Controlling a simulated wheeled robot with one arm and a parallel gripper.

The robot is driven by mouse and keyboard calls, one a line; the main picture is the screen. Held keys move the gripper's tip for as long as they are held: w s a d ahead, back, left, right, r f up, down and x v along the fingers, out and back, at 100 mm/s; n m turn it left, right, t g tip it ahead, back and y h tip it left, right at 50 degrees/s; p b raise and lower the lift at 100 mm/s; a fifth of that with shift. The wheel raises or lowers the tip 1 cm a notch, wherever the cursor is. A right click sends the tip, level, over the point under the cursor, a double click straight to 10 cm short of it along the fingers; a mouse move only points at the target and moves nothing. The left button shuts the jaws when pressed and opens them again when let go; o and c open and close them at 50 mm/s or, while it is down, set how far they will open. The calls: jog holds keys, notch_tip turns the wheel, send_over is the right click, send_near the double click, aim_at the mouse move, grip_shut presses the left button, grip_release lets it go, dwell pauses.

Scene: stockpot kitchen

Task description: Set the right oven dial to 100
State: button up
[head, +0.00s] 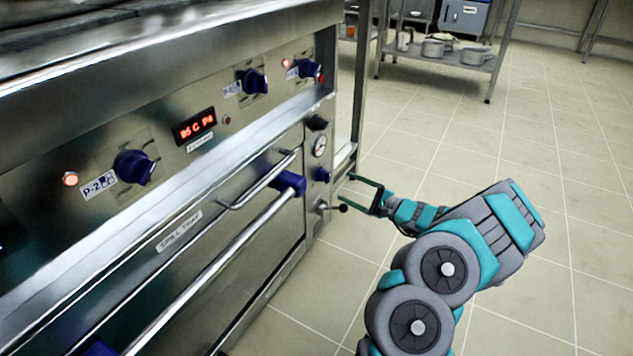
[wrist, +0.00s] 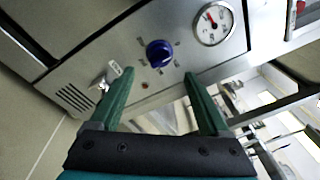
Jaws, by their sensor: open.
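A round blue dial (head: 321,174) sits on the steel panel at the oven's right end, below a white gauge (head: 319,146). In the wrist view the dial (wrist: 159,53) is ringed by small marks too blurred to read, and its setting cannot be told. The gauge (wrist: 213,24) shows to the dial's upper right there. My gripper (head: 346,187) is open and empty in front of this panel, to the right of the dial in the head view. In the wrist view my gripper's fingers (wrist: 161,76) point toward the dial, which shows centred between and beyond the tips, apart from them.
A small lever with a black ball (head: 342,208) sticks out below the dial. The oven door's long handle (head: 225,258) juts out to the left. More blue knobs and a red display (head: 194,126) line the upper panel. A rack with pots (head: 433,48) stands behind; the tiled floor is clear.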

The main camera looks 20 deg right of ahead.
aim_at(329, 179)
jog(key=b+x, duration=0.1)
jog(key=x, duration=0.6)
jog(key=shift+w+a, duration=0.15)
jog(key=shift+w, duration=0.1)
grip_shut()
dwell(0.5)
